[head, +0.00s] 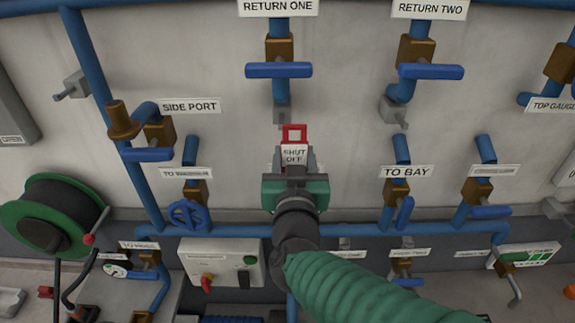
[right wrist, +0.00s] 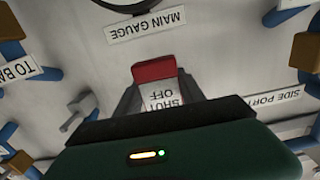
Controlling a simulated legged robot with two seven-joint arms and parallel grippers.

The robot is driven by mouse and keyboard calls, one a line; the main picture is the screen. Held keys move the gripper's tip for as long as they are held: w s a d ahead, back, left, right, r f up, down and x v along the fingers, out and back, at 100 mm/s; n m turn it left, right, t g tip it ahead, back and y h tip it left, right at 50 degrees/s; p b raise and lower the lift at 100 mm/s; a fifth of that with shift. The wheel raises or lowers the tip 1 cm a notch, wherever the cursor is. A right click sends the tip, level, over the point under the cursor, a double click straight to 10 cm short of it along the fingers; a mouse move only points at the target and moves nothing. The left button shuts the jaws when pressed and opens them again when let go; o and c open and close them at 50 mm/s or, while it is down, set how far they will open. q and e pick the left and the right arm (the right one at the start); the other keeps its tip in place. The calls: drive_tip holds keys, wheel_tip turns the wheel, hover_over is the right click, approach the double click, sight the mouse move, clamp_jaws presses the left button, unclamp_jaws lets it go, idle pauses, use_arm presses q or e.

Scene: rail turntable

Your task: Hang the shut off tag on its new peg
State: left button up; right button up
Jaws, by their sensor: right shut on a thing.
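The shut off tag (head: 294,153) is a white plate with a red, looped top. My right gripper (head: 294,168) is shut on its lower part and holds it upright in front of the wall. In the right wrist view the tag (right wrist: 160,92) sits between the two fingers, its writing upside down. Grey pegs stand out from the wall: one at the left (head: 74,86), one under RETURN ONE (head: 282,112), just above the tag, and one under RETURN TWO (head: 395,112). I cannot tell how far the tag is from the wall. My left gripper is not in view.
Blue pipes and valves with blue handles surround the tag, including the RETURN ONE handle (head: 279,70) above it. A blue handwheel (head: 188,214) and a green hose reel (head: 50,216) are at the left. Bare wall (head: 345,150) lies right of the tag.

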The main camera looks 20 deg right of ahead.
drive_tip(key=shift+w+a+f, duration=0.15)
drive_tip(key=shift+w+f, duration=0.05)
drive_tip(key=shift+w, duration=0.65)
drive_tip(key=a, duration=0.1)
drive_tip(key=w+a, duration=0.1)
drive_tip(key=a+b, duration=0.1)
drive_tip(key=shift+w+a+r, duration=0.25)
drive_tip(key=shift+w, duration=0.15)
drive_tip(key=shift+w+d, duration=0.15)
drive_tip(key=shift+w, duration=0.1)
drive_tip(key=d, duration=0.1)
drive_tip(key=w+d, duration=0.1)
drive_tip(key=shift+d+f+b, duration=0.15)
drive_tip(key=shift+d+b, duration=0.15)
drive_tip(key=shift+d, duration=0.1)
clamp_jaws()
drive_tip(key=shift+w+d+f, duration=0.35)
drive_tip(key=shift+w+d, duration=0.05)
drive_tip(key=shift+w, duration=0.3)
drive_tip(key=shift+w+a+f, duration=0.2)
drive_tip(key=shift+w, duration=0.2)
drive_tip(key=shift+s+a+r, duration=0.15)
drive_tip(key=shift+s+a, duration=0.2)
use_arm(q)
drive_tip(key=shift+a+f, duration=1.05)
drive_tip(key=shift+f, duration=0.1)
use_arm(e)
drive_tip(key=shift+w, duration=0.1)
